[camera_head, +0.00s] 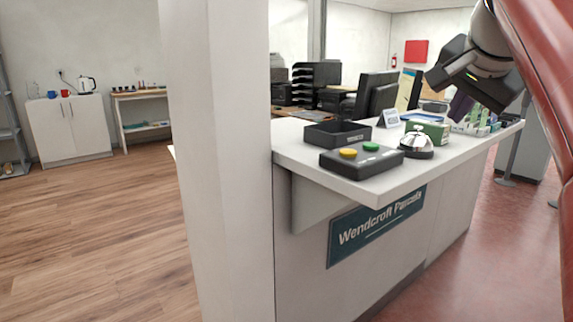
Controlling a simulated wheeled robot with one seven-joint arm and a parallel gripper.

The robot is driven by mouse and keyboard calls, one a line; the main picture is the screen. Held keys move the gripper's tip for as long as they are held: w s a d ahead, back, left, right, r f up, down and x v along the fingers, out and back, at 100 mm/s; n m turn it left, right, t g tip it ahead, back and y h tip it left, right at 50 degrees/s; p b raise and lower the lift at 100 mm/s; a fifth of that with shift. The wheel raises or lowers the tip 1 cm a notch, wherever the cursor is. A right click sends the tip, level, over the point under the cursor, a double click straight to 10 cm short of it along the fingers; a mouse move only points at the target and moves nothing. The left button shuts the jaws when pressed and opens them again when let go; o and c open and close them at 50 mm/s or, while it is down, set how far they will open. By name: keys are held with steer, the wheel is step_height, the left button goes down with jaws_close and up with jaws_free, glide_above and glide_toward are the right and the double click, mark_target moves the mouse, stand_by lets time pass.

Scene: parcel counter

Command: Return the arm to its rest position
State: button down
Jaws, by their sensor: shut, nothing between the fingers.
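My gripper (462,104) is at the upper right, dark and tilted, at the end of my arm, which comes in from the top right corner. It appears above the right part of the white counter (440,184), apart from the things on it as far as I can see. It is shut and I see nothing held in it. Its fingertips are dark and hard to make out against the background.
A white pillar (222,160) stands left. Reddish floor (480,270) is clear at right.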

steer(key=s+a+f+n+g, duration=0.1)
steer(key=s+a+f+n, duration=0.2)
steer(key=s+f, duration=0.3)
steer(key=s+a+f+n+g+y, duration=0.1)
steer(key=s+a+f+n, duration=0.3)
steer(key=f, duration=1.3)
steer(key=s+a+f+n+g+y, duration=0.1)
steer(key=s+a+f+n, duration=0.3)
steer(key=s+f, duration=0.4)
step_height(320, 180, down, 4)
steer(key=shift+s+a+f, duration=0.15)
steer(key=shift+a, duration=0.4)
